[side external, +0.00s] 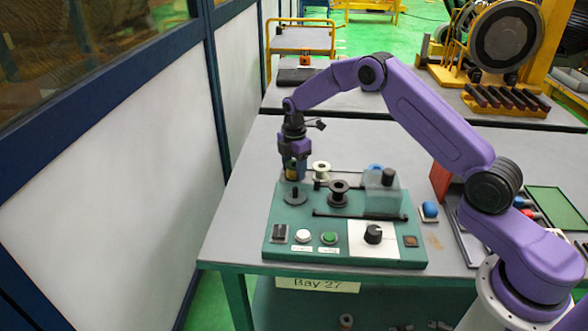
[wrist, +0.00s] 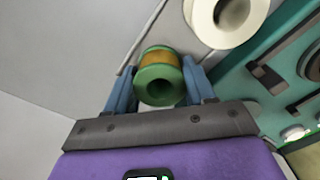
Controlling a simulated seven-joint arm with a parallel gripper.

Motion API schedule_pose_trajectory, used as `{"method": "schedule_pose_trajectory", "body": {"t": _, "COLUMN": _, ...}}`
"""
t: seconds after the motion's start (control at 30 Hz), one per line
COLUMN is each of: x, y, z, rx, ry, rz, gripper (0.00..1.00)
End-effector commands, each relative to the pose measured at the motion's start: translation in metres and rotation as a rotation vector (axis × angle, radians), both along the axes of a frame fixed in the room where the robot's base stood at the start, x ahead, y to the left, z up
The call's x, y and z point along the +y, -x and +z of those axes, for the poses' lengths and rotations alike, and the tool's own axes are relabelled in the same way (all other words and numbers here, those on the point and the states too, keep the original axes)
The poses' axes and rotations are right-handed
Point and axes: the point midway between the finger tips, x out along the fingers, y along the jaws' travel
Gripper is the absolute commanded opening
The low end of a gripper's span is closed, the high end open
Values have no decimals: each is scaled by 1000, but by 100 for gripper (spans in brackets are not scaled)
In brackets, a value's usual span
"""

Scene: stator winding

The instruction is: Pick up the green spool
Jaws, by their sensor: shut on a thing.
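The green spool (wrist: 158,84), with copper-coloured winding between its flanges, sits between the two blue fingers of my gripper (wrist: 160,92) in the wrist view. The fingers are shut on it from both sides. In the side external view, my gripper (side external: 294,168) is at the far left of the teal board (side external: 283,231), pointing down. The green spool (side external: 291,174) shows only partly there, low between the fingers, above a dark round post (side external: 295,196). I cannot tell how much gap lies beneath it.
A cream spool (side external: 321,169) stands close to the right of my gripper; it also shows in the wrist view (wrist: 226,20). A black spool (side external: 338,193) and a translucent block (side external: 383,193) stand further right. Buttons and a knob (side external: 373,234) line the board's front. The grey table left is clear.

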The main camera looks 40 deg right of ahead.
Motion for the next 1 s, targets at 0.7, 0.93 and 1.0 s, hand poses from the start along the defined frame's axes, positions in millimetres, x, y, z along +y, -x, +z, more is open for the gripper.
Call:
{"method": "schedule_pose_trajectory", "body": {"t": 0.7, "x": -1, "y": 48, "z": 89, "rx": -4, "ry": 0, "rz": 0, "gripper": 24}}
{"method": "schedule_pose_trajectory", "body": {"t": 0.93, "x": -1, "y": 90, "z": 109, "rx": -2, "ry": 0, "rz": 1, "gripper": 24}}
{"method": "schedule_pose_trajectory", "body": {"t": 1.0, "x": -2, "y": 102, "z": 114, "rx": -1, "ry": 0, "rz": 1, "gripper": 24}}
